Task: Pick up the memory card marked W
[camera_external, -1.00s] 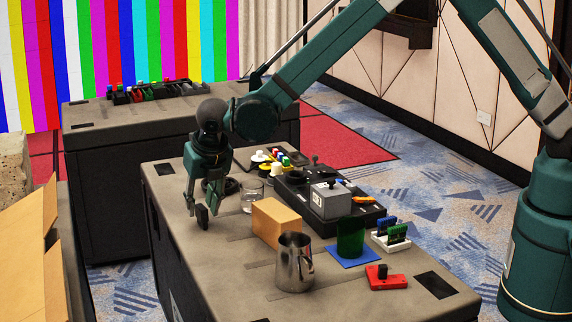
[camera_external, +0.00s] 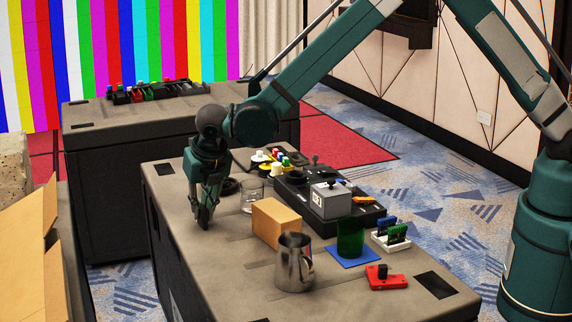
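My gripper (camera_external: 204,222) points down over the left part of the near table. Its fingers appear close together, and from this angle I cannot tell whether they are shut or hold anything. Several upright cards, blue (camera_external: 387,226) and green (camera_external: 397,231), stand in a white holder (camera_external: 392,245) at the table's right side, well apart from my gripper. They may be memory cards. They are too small to read, so I cannot tell which thing is marked W.
A tan box (camera_external: 276,222), a steel pitcher (camera_external: 293,264) and a clear glass (camera_external: 252,195) stand right of my gripper. Further right are a black console (camera_external: 292,190), a green cup (camera_external: 350,238) on a blue mat (camera_external: 345,260) and a red device (camera_external: 386,279). The table's left front is clear.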

